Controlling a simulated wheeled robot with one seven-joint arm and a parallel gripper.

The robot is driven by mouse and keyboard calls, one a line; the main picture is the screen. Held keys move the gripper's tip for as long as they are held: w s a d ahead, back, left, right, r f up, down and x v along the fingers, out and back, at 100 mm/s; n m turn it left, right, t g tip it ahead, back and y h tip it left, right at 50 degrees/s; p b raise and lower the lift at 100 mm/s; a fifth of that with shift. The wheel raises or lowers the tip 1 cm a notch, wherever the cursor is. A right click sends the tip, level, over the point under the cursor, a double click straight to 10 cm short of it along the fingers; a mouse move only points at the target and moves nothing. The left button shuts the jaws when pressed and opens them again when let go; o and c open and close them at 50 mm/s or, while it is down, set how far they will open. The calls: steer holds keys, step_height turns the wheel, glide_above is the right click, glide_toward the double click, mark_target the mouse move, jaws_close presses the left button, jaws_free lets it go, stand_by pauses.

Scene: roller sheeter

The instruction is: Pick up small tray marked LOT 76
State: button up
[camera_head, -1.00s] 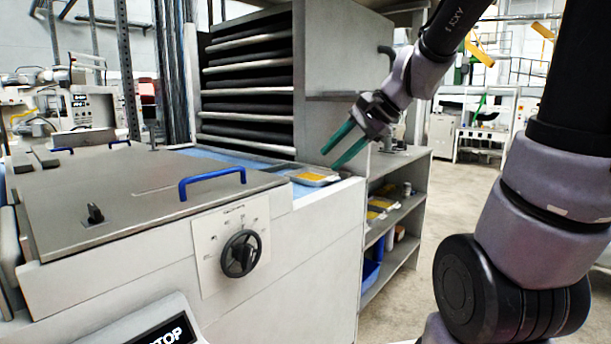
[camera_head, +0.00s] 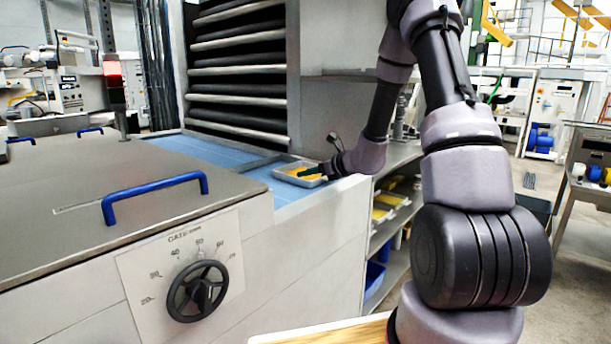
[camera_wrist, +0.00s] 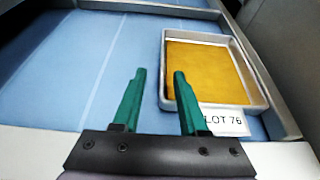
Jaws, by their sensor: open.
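The small tray (camera_wrist: 258,88) has pale metal walls and a yellow-orange floor. A white label reading LOT 76 (camera_wrist: 226,121) is on its near side in the wrist view. The tray lies on the blue surface and also shows in the head view (camera_head: 284,172). My gripper (camera_wrist: 158,74) is open with its two green fingers apart. The right finger is beside or over the tray's left wall; the left finger is over bare blue surface. I cannot tell whether the right finger touches the tray. In the head view my gripper (camera_head: 322,172) is at the tray's right end.
The sheeter's white front ledge (camera_head: 315,198) borders the blue surface (camera_head: 205,152). A grey cover with a blue handle (camera_head: 155,197) lies to the left. A rack of rollers (camera_head: 238,75) rises behind. Shelves (camera_head: 395,215) with more yellow-filled trays stand to the right.

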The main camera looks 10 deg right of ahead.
steer(key=x, duration=0.8)
steer(key=shift+w+d, duration=0.1)
steer(key=shift+d, duration=0.15)
jaws_close()
stand_by(1.1)
